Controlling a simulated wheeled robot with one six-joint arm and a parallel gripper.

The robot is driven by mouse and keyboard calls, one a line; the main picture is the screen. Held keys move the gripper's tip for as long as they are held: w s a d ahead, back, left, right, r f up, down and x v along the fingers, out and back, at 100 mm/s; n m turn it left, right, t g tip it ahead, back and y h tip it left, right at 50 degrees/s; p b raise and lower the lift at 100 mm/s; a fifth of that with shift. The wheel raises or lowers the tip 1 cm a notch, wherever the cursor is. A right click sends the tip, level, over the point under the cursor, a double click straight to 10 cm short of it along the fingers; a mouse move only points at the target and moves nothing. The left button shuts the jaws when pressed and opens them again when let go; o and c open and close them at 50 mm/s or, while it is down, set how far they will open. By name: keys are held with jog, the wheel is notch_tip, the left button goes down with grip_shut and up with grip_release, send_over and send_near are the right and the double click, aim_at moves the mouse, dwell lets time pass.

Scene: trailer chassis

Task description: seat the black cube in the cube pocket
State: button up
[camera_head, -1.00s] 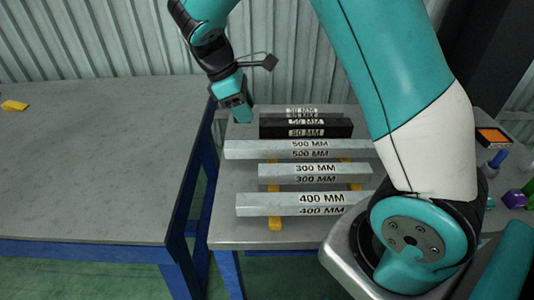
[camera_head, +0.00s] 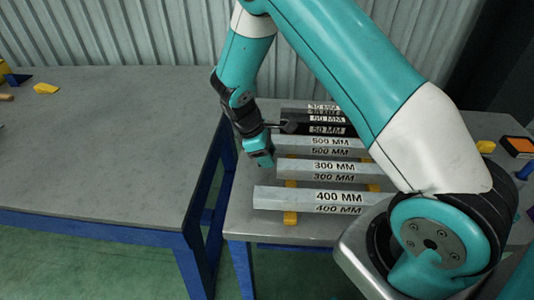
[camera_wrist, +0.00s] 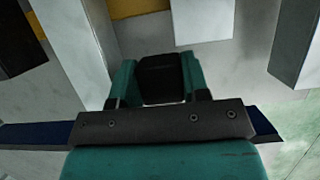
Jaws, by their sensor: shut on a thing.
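The black cube (camera_wrist: 162,78) sits between the two teal fingers of my gripper (camera_wrist: 158,68) in the wrist view. My gripper is shut on it. In the head view my gripper (camera_head: 262,160) hangs over the left part of the table with the labelled bars, near the left ends of the 500 MM and 300 MM bars. The cube cannot be made out there. I cannot make out the cube pocket in either view.
Grey bars marked 500 MM (camera_head: 310,142), 300 MM (camera_head: 310,167) and 400 MM (camera_head: 285,199) lie on yellow supports. Black bars (camera_head: 310,128) lie behind them.

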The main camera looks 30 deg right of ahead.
jog(key=shift+f, duration=0.55)
jog(key=o, duration=0.7)
jog(key=shift+c, duration=0.2)
jog(key=shift+r, duration=0.1)
